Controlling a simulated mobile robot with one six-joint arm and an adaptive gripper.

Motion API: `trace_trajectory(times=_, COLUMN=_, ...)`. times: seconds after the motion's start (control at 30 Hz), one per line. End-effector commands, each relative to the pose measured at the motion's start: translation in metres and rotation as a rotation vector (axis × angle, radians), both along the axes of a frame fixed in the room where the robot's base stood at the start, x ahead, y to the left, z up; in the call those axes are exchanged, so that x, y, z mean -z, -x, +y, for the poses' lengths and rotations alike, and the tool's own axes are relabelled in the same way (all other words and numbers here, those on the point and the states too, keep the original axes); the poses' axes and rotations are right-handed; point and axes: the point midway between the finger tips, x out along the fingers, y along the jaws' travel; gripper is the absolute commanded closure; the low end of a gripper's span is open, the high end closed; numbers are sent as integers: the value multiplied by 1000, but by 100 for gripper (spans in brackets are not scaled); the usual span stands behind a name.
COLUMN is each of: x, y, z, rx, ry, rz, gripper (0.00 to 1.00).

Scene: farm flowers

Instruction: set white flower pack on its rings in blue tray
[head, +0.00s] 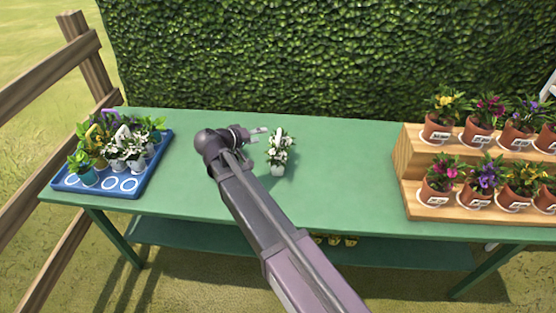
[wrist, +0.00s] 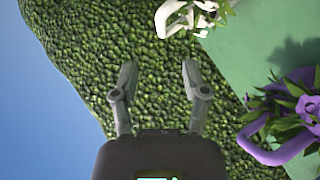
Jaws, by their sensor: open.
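A white flower pack (head: 278,158) with a pale pot stands alone on the green table, just right of my gripper (head: 256,132). In the wrist view, a white-flowered pack with a white handle (wrist: 175,22) shows at the top. My gripper is open there (wrist: 158,78), with nothing between its fingers. The blue tray (head: 70,184) lies at the table's left end. It holds several packs towards its back and left, including white-flowered ones (head: 122,152). Bare white rings (head: 110,184) show along its front edge.
A purple flower pack with a purple handle (wrist: 285,148) shows at right in the wrist view. A stepped wooden stand (head: 405,172) with several potted flowers fills the table's right end. A hedge (head: 330,60) rises behind. The table (head: 345,160) is clear between the lone pack and the stand.

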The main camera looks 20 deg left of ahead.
Motion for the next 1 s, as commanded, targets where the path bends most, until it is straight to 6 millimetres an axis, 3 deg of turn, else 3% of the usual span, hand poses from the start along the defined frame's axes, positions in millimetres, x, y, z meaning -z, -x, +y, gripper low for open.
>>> trace_trajectory(times=0.3, x=17, y=-32, z=-17, rx=0, ry=0, rz=0, gripper=42)
trace_trajectory(times=0.77, x=18, y=-36, z=-20, rx=0, ry=0, rz=0, gripper=42)
trace_trajectory(times=1.0, x=28, y=-48, z=-27, rx=1, ry=0, rz=1, gripper=42)
